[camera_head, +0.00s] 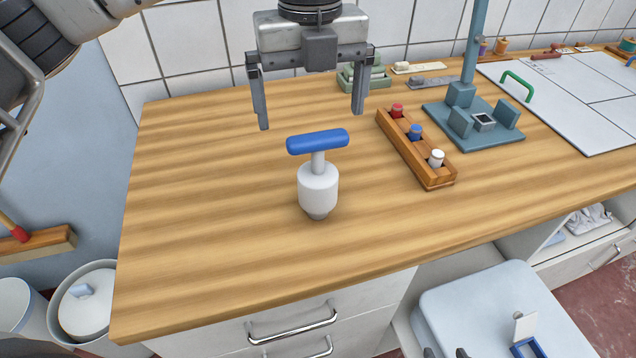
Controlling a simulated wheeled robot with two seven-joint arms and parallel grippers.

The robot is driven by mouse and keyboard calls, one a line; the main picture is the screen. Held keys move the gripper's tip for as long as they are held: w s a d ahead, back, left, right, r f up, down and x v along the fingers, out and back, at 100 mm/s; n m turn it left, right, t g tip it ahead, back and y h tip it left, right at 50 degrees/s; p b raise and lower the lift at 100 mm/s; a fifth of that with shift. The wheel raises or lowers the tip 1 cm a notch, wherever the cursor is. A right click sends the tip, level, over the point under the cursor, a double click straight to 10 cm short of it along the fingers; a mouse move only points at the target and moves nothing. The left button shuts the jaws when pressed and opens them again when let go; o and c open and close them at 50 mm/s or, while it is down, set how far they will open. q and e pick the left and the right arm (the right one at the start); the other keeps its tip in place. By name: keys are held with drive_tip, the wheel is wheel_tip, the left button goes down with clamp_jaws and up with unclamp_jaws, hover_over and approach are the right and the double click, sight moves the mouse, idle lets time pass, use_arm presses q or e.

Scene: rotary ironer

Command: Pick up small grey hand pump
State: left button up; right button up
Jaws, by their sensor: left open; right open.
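The small hand pump (318,190) stands upright on the wooden worktop. It has a pale grey-white body, a blue crossbar handle and a darker grey foot. My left gripper (311,120) hangs from the top of the view with its two fingers pointing down, open and empty. Its fingertips show just above and behind the blue handle in the picture and do not grip it. Two dark tips at the bottom edge appear to be my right gripper (446,353); the rest of it is out of view, and nothing shows between the tips.
A wooden rack (412,160) with red, blue and white-topped pieces lies right of the pump. Beyond it is a blue-grey stand (470,135) with a post. The worktop left of the pump is clear.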

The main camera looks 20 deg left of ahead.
sight(318, 135)
use_arm(q)
wheel_tip(318, 135, down, 2)
drive_tip(key=shift+f, duration=0.25)
drive_tip(key=f, duration=0.1)
drive_tip(key=f+p, duration=0.1)
drive_tip(key=d+f, duration=0.1)
drive_tip(key=f, duration=0.1)
drive_tip(key=shift+s+f+p, duration=0.1)
drive_tip(key=shift+s+p, duration=0.15)
drive_tip(key=shift+p, duration=0.1)
drive_tip(key=shift+f, duration=0.5)
drive_tip(key=c, duration=1.4)
